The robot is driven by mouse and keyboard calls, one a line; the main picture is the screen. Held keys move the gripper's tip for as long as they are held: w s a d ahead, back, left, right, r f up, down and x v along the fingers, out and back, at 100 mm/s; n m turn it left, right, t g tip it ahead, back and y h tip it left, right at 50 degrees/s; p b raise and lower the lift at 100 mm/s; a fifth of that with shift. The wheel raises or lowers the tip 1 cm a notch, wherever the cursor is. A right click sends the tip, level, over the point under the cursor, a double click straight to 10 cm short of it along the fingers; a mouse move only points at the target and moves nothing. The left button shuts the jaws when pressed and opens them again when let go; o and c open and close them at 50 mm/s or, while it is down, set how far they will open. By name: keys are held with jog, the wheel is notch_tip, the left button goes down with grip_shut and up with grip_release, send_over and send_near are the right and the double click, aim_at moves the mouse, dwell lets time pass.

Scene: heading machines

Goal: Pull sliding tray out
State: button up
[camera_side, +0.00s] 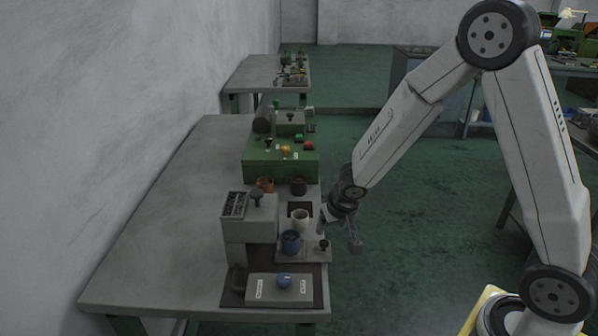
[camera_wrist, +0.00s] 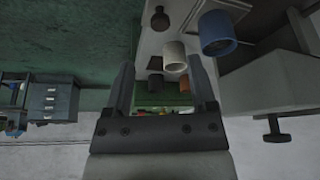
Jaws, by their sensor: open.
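The sliding tray (camera_side: 310,255) is a flat grey plate low on the right of a grey machine (camera_side: 249,222). A dark knob (camera_side: 323,246) stands at its right end; a dark knob also shows at the top of the wrist view (camera_wrist: 160,18). A blue cup (camera_side: 290,242) stands on or over the tray, with a white cup (camera_side: 300,218) behind it. My gripper (camera_side: 338,234) is open and empty, just above and right of the knob, near the bench's right edge. In the wrist view its two fingers (camera_wrist: 162,66) are spread apart.
A grey block with a blue ball knob (camera_side: 284,281) and two labels sits in front on a dark mat. Brown (camera_side: 265,184) and black (camera_side: 298,187) cups stand behind, before a green machine (camera_side: 262,166). The bench's left side (camera_side: 160,230) is clear.

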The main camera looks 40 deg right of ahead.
aim_at(324, 242)
jog(key=shift+d, duration=0.1)
jog(key=shift+w+d+r+n+g+y, duration=0.1)
jog(key=shift+w+d+n+g+y, duration=0.15)
jog(key=shift+w+n+g, duration=0.4)
jog(key=shift+w+d+r+n+g+y, duration=0.1)
jog(key=shift+w+n+g+y, duration=0.3)
jog(key=shift+n+g, duration=0.4)
jog(key=shift+w+d+n+g+y, duration=0.25)
jog(key=shift+w+n+g, duration=0.3)
jog(key=shift+n+g, duration=0.15)
jog(key=shift+f, duration=0.1)
jog(key=shift+f, duration=3.85)
jog(key=shift+c, duration=0.2)
grip_shut()
